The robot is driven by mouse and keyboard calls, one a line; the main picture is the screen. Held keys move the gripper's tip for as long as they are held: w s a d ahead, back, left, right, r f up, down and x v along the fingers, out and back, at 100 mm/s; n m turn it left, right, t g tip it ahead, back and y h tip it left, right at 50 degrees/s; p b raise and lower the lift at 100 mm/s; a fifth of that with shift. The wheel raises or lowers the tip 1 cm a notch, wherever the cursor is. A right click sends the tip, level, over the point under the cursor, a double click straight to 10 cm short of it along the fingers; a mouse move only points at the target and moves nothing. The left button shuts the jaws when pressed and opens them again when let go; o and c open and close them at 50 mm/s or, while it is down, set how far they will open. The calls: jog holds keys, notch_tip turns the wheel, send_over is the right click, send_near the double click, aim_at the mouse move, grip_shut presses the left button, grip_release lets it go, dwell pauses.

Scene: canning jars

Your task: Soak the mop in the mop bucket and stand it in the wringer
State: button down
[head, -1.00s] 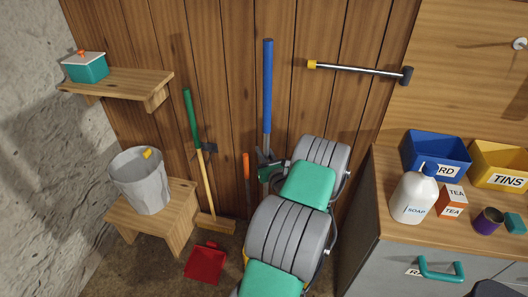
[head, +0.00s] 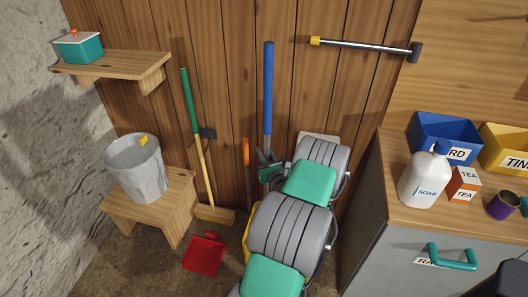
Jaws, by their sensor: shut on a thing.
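The mop's upright blue handle (head: 268,90) stands in front of the plank wall, with a grey section below the blue. My gripper (head: 268,168) is shut on the lower grey part of this handle. The mop's lower end and head are hidden behind my arm. A narrow piece of yellow (head: 247,240), probably the mop bucket, shows at the left edge of my arm. The rest of it is hidden, and the wringer cannot be made out. I cannot tell whether the mop is in the bucket.
A green-handled broom (head: 203,150) leans on the wall at left, near an orange handle (head: 246,160) and a red dustpan (head: 204,254). A grey pail (head: 137,168) stands on a wooden stool (head: 183,200). A counter (head: 400,210) with a soap bottle (head: 424,180) closes off the right.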

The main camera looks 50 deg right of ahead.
jog(key=shift+f+b, duration=1.6)
jog(key=shift+f, duration=0.55)
jog(key=shift+f+b, duration=0.3)
jog(key=shift+f, duration=0.05)
jog(key=c, duration=1.3)
grip_release()
jog(key=shift+o, duration=0.5)
jog(key=shift+f, duration=0.15)
jog(key=b+v, duration=0.2)
jog(key=v, duration=0.6)
jog(key=shift+b, duration=0.35)
jog(key=shift+w, duration=0.1)
